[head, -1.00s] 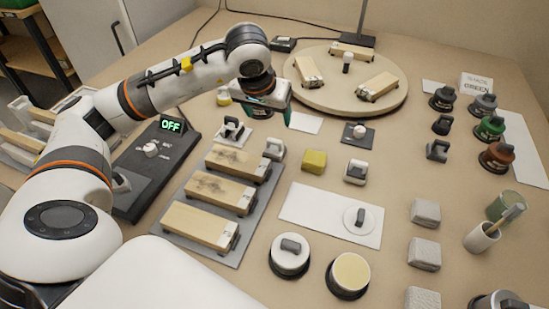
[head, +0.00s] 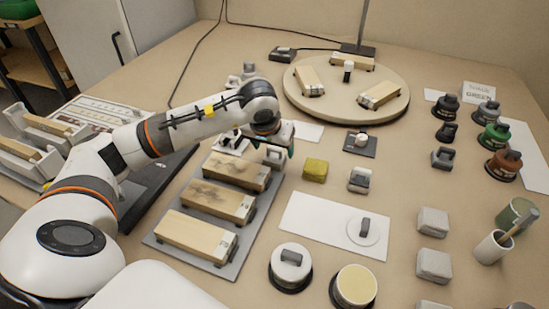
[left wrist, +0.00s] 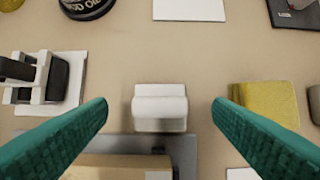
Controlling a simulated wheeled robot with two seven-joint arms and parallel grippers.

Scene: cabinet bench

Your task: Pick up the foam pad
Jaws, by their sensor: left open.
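A small white block with a rounded top (left wrist: 160,105) sits in front of my open left gripper (left wrist: 160,110), between its teal fingertips with a gap on each side. It also shows in the head view (head: 275,157), under the gripper and partly covered. A yellow, foam-like block (head: 315,169) lies on the bench to its right; in the left wrist view this block (left wrist: 263,102) is beside the right finger, outside the jaws. I cannot tell for sure which of the two is the foam pad. My right gripper is not in view.
A grey tray (head: 152,240) with several wooden blocks lies close to the gripper. A white holder with a dark-handled item (left wrist: 48,80) stands left of the jaws. A round turntable (head: 400,108) is behind. Jars and grey blocks stand at the right.

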